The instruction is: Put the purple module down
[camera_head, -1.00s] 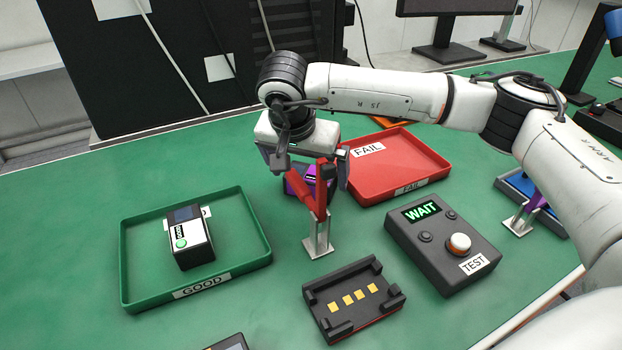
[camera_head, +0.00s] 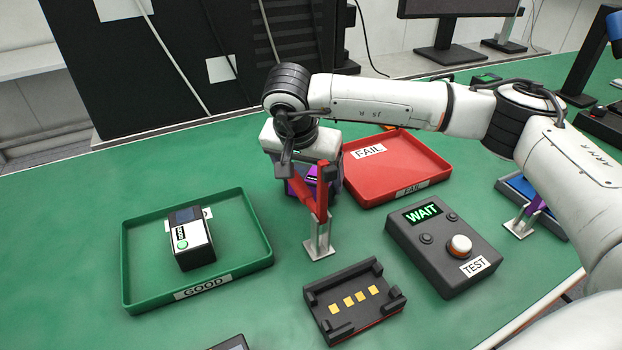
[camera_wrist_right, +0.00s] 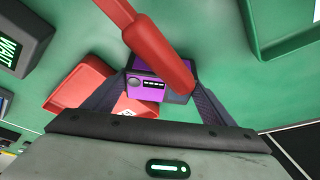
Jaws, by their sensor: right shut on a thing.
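The purple module (camera_head: 311,173) is held between the fingers of my right gripper (camera_head: 313,180), behind a red-handled tool on a small metal stand (camera_head: 318,238). In the right wrist view the purple module (camera_wrist_right: 146,88) sits between the two dark fingers, and the red handle (camera_wrist_right: 150,45) crosses in front of part of it. The module's underside is hidden, so I cannot tell whether it touches the table. My left gripper is not in view.
The red FAIL tray (camera_head: 402,172) is just right of the gripper. The green GOOD tray (camera_head: 262,220) at left holds a black-and-white device (camera_head: 190,238). The test box (camera_head: 443,245) reads WAIT. A black fixture (camera_head: 353,300) with gold pads lies in front.

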